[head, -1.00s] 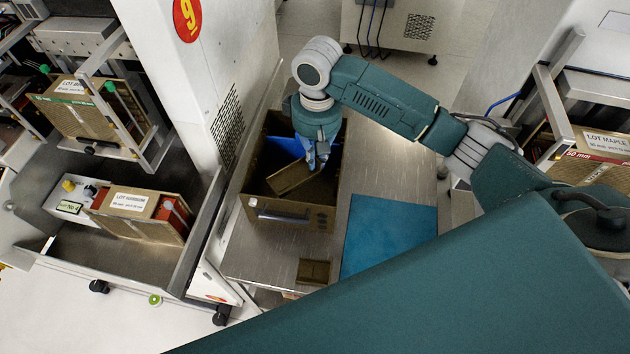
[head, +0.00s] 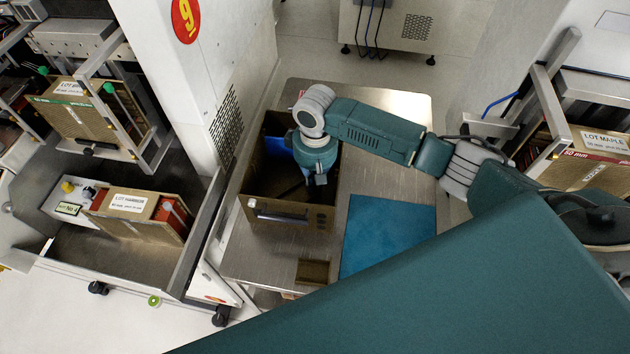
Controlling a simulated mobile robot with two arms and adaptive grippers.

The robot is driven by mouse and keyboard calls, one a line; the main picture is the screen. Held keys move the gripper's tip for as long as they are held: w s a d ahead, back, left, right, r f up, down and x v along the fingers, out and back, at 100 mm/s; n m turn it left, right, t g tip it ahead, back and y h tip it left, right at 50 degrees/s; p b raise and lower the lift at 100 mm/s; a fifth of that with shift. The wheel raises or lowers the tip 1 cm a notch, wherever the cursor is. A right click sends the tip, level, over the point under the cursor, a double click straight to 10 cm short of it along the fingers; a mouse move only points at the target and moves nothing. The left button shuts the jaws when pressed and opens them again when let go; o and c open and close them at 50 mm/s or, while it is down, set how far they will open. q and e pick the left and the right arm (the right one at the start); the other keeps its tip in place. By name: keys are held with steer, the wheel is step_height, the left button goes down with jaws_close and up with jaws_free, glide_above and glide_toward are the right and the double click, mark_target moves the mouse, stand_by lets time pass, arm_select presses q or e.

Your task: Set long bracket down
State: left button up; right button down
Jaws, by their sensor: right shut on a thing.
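My right gripper (head: 319,179) points down into the brown open-topped bin (head: 268,220) on the metal table, near the bin's right wall. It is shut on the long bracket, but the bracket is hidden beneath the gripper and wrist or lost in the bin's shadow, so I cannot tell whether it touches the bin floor. My left gripper is not in view.
A blue mat (head: 388,235) lies on the metal table (head: 385,188), right of the bin. A small brown block (head: 312,272) sits in front of the bin. A white machine (head: 190,100) stands close on the left. The mat is clear.

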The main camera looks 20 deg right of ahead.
steer(key=shift+f, duration=0.15)
steer(key=c, duration=1.9)
jaws_free()
steer(key=shift+o, duration=0.2)
step_height(320, 180, up, 12)
steer(key=shift+r, duration=0.2)
